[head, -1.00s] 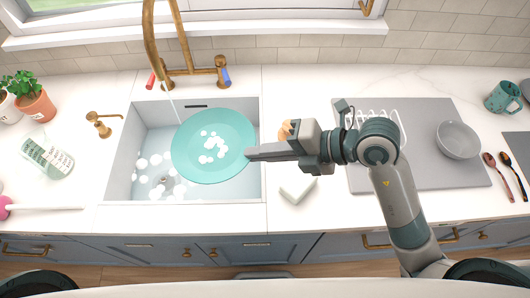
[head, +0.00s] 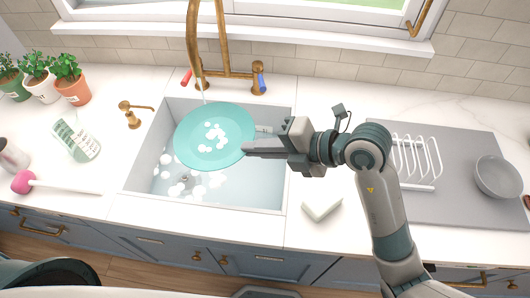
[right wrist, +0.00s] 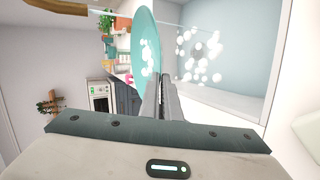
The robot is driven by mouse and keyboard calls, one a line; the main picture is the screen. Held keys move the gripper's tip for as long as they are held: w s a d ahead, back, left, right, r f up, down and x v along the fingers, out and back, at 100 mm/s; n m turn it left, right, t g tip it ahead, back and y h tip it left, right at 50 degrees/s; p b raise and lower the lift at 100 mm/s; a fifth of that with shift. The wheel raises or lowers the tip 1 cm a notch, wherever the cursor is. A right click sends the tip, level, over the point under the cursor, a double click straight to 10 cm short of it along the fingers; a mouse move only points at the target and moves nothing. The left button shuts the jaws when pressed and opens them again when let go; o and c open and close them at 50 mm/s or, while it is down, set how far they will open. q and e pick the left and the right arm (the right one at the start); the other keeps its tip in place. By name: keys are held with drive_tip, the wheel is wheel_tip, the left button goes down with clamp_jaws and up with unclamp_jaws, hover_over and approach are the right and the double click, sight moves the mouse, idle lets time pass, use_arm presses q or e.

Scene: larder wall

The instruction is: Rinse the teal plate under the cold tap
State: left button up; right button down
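The teal plate (head: 232,150) has white suds in its middle and is held over the sink (head: 278,190). My right gripper (head: 247,149) is shut on its right edge; the wrist view also shows the plate (right wrist: 146,50) edge-on at the fingers (right wrist: 163,98). The brass tap (head: 193,45) has a red handle (head: 186,78) on the left and a blue handle (head: 262,83) on the right. A thin water stream (head: 204,94) comes down from the spout at the plate's far rim; the exact contact is hard to tell. My left gripper is not in view.
Foam blobs lie in the sink. A white block (head: 321,206) sits on the counter right of it. A drying mat (head: 455,207) with a white rack (head: 415,158) and grey bowl (head: 497,177) is further right. A soap dispenser (head: 132,117), bottle (head: 76,138) and pink-headed brush (head: 25,182) are left.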

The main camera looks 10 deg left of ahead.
sight(231, 139)
drive_tip(key=shift+w+a+f, duration=0.15)
drive_tip(key=shift+w+a, duration=0.2)
drive_tip(key=shift+a, duration=0.3)
drive_tip(key=shift+w+a+f, duration=0.1)
drive_tip(key=shift+w+a, duration=0.25)
drive_tip(key=shift+a, duration=0.35)
drive_tip(key=shift+w+a+f, duration=0.15)
drive_tip(key=shift+w+a, duration=0.2)
drive_tip(key=shift+a, duration=0.3)
drive_tip(key=shift+w+d+p, duration=0.1)
drive_tip(key=shift+w+p, duration=0.1)
drive_tip(key=shift+p, duration=0.1)
drive_tip(key=shift+w+d, duration=0.2)
drive_tip(key=shift+w, duration=0.15)
drive_tip(key=shift+d, duration=0.1)
drive_tip(key=s+d+p, duration=0.2)
drive_tip(key=s+d, duration=0.1)
drive_tip(key=d, duration=0.4)
drive_tip(key=shift+s, duration=0.4)
drive_tip(key=shift+r+p, duration=0.1)
drive_tip(key=shift+p, duration=0.25)
idle(1.1)
